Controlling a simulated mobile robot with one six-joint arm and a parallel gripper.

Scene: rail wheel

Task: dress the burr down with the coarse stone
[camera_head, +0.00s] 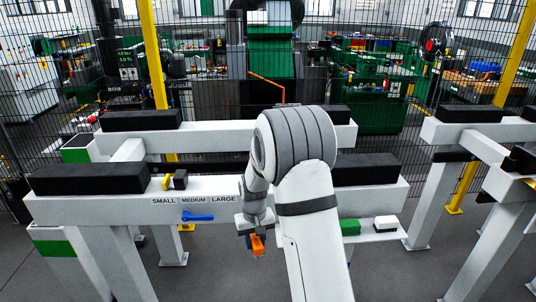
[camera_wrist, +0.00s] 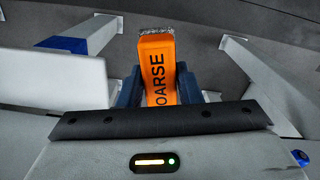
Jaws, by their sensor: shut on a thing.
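The coarse stone (camera_wrist: 157,60) is an orange block with a rough grey end, its black lettering showing as "OARSE" in the wrist view. My gripper (camera_wrist: 160,88) is shut on it, with a dark blue finger on each side. In the head view the orange stone (camera_head: 258,246) hangs below my gripper (camera_head: 255,235), in front of the white beam (camera_head: 110,208) and apart from the shelf. I cannot make out a burr in either view.
The beam carries black pads (camera_head: 90,178), SMALL, MEDIUM and LARGE labels, and a blue handle-like piece (camera_head: 198,216). A green block (camera_head: 350,227) and a white-and-black block (camera_head: 386,223) sit on a low shelf (camera_head: 385,236) at right. Mesh fencing stands behind.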

